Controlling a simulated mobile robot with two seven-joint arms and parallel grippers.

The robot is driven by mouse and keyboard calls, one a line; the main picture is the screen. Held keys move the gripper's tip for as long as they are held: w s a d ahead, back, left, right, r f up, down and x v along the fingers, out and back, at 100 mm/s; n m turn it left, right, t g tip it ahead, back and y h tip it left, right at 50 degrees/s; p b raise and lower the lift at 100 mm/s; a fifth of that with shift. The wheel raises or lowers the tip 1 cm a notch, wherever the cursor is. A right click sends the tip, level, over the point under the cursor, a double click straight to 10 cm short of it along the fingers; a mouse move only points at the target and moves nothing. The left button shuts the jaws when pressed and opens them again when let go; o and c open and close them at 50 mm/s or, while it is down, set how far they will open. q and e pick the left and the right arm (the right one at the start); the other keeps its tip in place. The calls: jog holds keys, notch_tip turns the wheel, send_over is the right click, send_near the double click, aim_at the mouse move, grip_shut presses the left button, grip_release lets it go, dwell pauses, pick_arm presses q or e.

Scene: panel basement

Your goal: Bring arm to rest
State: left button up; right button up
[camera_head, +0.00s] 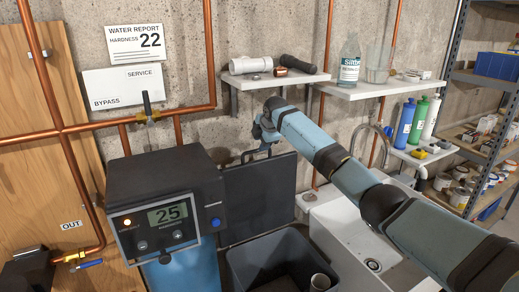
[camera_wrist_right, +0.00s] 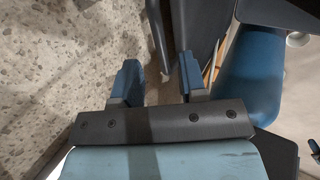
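My right arm reaches in from the lower right in the head view, and its blue and dark gripper (camera_head: 264,132) is in front of the concrete wall, above the dark upright panel (camera_head: 258,200). In the right wrist view the two blue fingers of this gripper (camera_wrist_right: 160,78) stand apart with nothing held between them. A dark edge shows beyond the fingers there.
A grey control box (camera_head: 166,205) reading 25 stands left of a dark bin (camera_head: 240,262). A white sink (camera_head: 345,235) lies under my right arm. Wall shelves (camera_head: 275,78) hold pipe parts and a bottle (camera_head: 349,62). Copper pipes (camera_head: 70,160) run at left; metal racking (camera_head: 462,75) stands at right.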

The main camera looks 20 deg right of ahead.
jog(key=shift+s+r, duration=0.3)
jog(key=shift+r, duration=0.2)
jog(key=s+a+f+m+y, duration=0.1)
jog(key=s+a+f, duration=0.35)
jog(key=f, duration=0.45)
jog(key=s+a+f+m+t, duration=0.1)
jog(key=s+a+f+m, duration=0.15)
jog(key=s+f, duration=0.4)
jog(key=s+a+f+m+y, duration=0.1)
jog(key=s+a+f, duration=0.25)
jog(key=f, duration=0.65)
jog(key=s+a+f+m+t+p, duration=0.1)
jog(key=s+a+f+m, duration=0.15)
jog(key=s+f, duration=0.35)
jog(key=s+a+f+m, duration=0.1)
jog(key=s+a+f, duration=0.25)
jog(key=s, duration=0.55)
jog(key=s+d+m+t, duration=0.1)
jog(key=s+m, duration=0.7)
jog(key=s, duration=1.7)
jog(key=shift+s+d+t+y+p, duration=0.2)
jog(key=shift+t+y+p, duration=0.15)
jog(key=shift+t, duration=0.45)
